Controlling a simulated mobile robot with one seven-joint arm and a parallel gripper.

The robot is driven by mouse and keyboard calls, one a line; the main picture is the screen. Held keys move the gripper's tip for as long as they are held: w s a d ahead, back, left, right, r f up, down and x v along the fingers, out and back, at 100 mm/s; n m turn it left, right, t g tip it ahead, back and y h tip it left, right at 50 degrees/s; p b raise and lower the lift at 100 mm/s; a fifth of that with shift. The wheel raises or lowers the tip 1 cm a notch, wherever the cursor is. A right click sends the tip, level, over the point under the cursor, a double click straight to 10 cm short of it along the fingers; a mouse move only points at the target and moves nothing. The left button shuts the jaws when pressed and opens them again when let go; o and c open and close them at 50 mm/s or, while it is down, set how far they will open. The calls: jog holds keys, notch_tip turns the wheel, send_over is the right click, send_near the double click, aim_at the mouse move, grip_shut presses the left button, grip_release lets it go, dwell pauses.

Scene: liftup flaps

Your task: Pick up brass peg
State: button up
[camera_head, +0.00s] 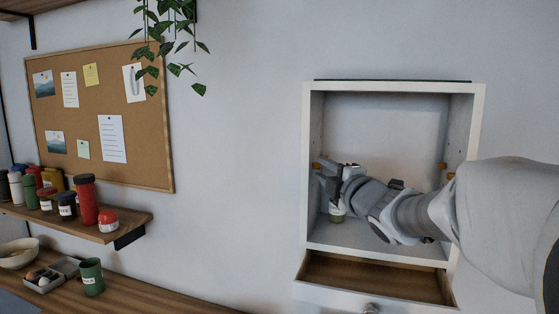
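A small brass peg (316,166) shows at the inner left wall of the white open cabinet (476,110). Two more brass-coloured pegs (442,166) (450,176) show at the right side. My gripper (328,178) is inside the cabinet, close to the left wall and just right of the left peg. I cannot tell whether it touches a peg or whether its fingers are open or shut. My wrist and arm hide much of the cabinet's right half.
A small greenish jar (337,214) stands on the cabinet floor below my gripper. A drawer (375,280) under the cabinet is pulled open. A shelf (128,222) with several jars, a corkboard (155,110) and a counter (140,298) with a green cup (92,278) are at left.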

jog(key=shift+w+a, duration=0.1)
jog(key=shift+w, duration=0.3)
jog(key=shift+s, duration=0.1)
grip_shut()
jog(key=shift+r, duration=0.15)
